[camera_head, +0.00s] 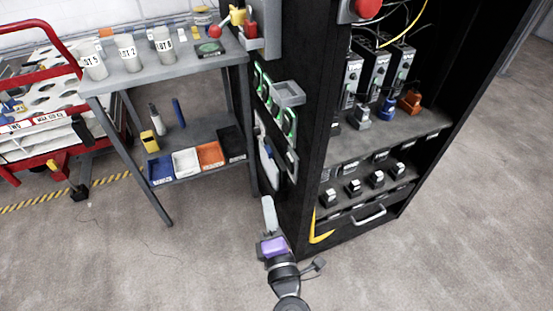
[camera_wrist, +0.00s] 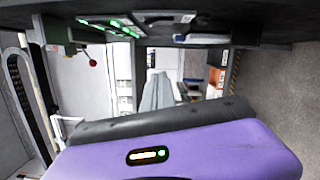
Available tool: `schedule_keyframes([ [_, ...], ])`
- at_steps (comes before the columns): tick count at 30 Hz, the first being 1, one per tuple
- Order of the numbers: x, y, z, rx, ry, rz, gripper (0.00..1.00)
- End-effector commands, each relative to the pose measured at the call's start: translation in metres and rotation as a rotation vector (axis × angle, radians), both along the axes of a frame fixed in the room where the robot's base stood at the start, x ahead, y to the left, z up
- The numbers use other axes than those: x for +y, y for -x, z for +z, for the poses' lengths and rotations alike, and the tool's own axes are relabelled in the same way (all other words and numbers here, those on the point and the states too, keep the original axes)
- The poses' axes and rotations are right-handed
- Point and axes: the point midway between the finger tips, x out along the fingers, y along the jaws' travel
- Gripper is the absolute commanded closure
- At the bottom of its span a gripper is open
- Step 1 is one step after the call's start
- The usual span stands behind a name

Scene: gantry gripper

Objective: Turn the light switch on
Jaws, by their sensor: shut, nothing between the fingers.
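On the black side wall of the cabinet is a group of green-lit panels (camera_head: 263,88), with more green-lit parts lower right (camera_head: 290,124). Green lights also show at the upper left of the wrist view (camera_wrist: 122,28). I cannot tell which fitting is the light switch or how it is set. My gripper (camera_head: 268,203), with a purple body, is low in front of the cabinet's side, below and apart from the green panels. Its grey fingers (camera_wrist: 160,92) are shut and empty.
A grey shelf table (camera_head: 140,77) with cups and bins stands left. A red cart (camera_head: 40,125) is far left. The floor in front is clear.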

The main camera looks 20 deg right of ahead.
Motion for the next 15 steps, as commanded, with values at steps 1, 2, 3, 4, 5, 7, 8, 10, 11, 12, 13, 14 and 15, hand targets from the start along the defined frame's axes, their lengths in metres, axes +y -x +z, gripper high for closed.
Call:
schedule_keyframes([
  [1, -0.0032, 0.0014, -0.0003, -0.004, 0.03, -0.014, 1.0],
  [2, -0.0052, 0.0021, 0.0011, -0.008, 0.044, -0.023, 1.0],
  [3, -0.0072, 0.0027, 0.003, -0.014, 0.058, -0.032, 1.0],
  [4, -0.0085, 0.003, 0.0045, -0.018, 0.067, -0.038, 1.0],
  [5, -0.0098, 0.0034, 0.0052, -0.02, 0.072, -0.044, 1.0],
  [7, -0.0114, 0.0039, 0.0054, -0.019, 0.073, -0.051, 1.0],
  [8, -0.0115, 0.004, 0.0054, -0.019, 0.074, -0.051, 1.0],
  [10, -0.0114, 0.0039, 0.0053, -0.019, 0.074, -0.051, 1.0],
  [11, -0.0113, 0.0039, 0.0053, -0.019, 0.073, -0.05, 1.0],
  [12, -0.0113, 0.004, 0.0053, -0.019, 0.073, -0.05, 1.0],
  [13, -0.0113, 0.004, 0.0052, -0.018, 0.073, -0.05, 1.0],
  [14, -0.0113, 0.0039, 0.0053, -0.018, 0.072, -0.05, 1.0],
  [15, -0.0114, 0.0036, 0.0053, -0.018, 0.072, -0.05, 1.0],
])
